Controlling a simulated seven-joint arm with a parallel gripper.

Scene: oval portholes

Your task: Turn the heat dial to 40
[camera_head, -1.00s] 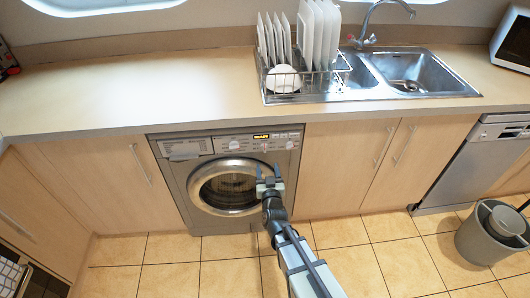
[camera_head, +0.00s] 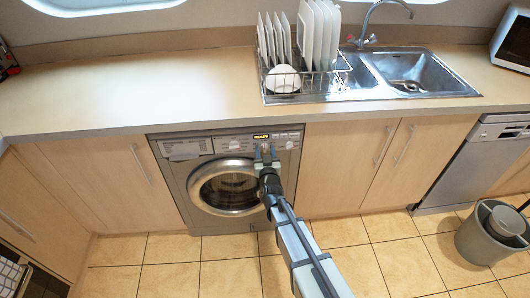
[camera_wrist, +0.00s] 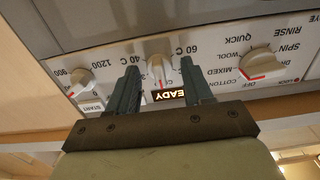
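The heat dial (camera_wrist: 159,60) is a pale knob on the washing machine's panel, seen upside down in the wrist view. 40 C and 60 C are printed to its upper left and upper right. A red mark shows at its lower end, towards the lit display (camera_wrist: 168,95); the exact setting is unclear. My gripper (camera_wrist: 159,66) is open, its fingers apart on both sides of the dial in the picture. I cannot tell whether they touch it. In the head view my gripper (camera_head: 266,147) is at the panel's right half and hides the dial partly.
A spin dial (camera_wrist: 80,80) lies left of the heat dial and a programme dial (camera_wrist: 258,64) right of it. The round door (camera_head: 222,188) sits below the panel. The counter (camera_head: 150,85) overhangs above. The tiled floor (camera_head: 170,265) in front is clear.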

